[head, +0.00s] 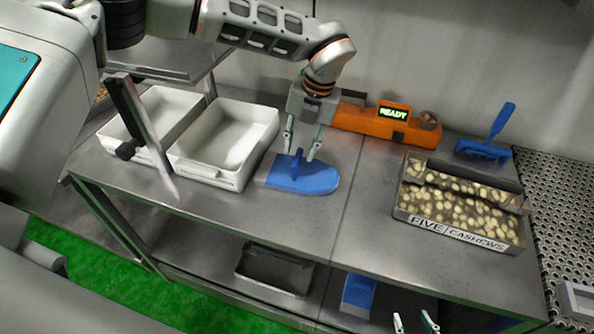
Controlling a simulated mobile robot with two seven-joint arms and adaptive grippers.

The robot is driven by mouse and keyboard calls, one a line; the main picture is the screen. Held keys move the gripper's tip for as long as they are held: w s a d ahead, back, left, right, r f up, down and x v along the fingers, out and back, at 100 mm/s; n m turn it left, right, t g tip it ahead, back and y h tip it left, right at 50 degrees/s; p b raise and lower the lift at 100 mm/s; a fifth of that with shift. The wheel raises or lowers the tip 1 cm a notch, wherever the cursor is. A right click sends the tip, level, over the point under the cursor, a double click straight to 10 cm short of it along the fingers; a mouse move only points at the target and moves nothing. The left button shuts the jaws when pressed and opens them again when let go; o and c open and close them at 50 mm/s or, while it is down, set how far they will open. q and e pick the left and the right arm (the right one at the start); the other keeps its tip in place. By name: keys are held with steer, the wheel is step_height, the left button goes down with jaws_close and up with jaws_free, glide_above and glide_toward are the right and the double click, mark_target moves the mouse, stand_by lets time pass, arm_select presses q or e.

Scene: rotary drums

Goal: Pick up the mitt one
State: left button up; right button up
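A blue flat piece with one rounded end, which looks like the mitt (312,182), lies on the steel table, with a short blue grip standing up from it. My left gripper (299,154) is above the mitt and points down. Its two fingers are apart, one on each side of the upright grip; I cannot tell whether they touch it. My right gripper (415,324) shows only its fingertips at the bottom edge. They are apart, with nothing seen between them.
White trays (240,180) stand left of the mitt. An orange device (362,121) reading READY is behind. A crate labelled FIVE CASHEWS (436,228) and a blue handled tool (483,150) are to the right. A dark bin (275,272) sits on the lower shelf.

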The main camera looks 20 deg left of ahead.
mark_target(299, 154)
arm_select(q)
steer(key=f, duration=0.3)
steer(key=shift+w+a+f+p, duration=0.15)
steer(key=shift+a+f+p, duration=0.1)
steer(key=shift+a+p, duration=0.1)
steer(key=shift+f, duration=0.25)
steer(key=c, duration=0.8)
jaws_close()
arm_select(e)
steer(key=shift+w+r, duration=0.5)
steer(key=shift+r, duration=0.3)
steer(key=shift+f, duration=0.1)
arm_select(q)
steer(key=shift+r, duration=0.1)
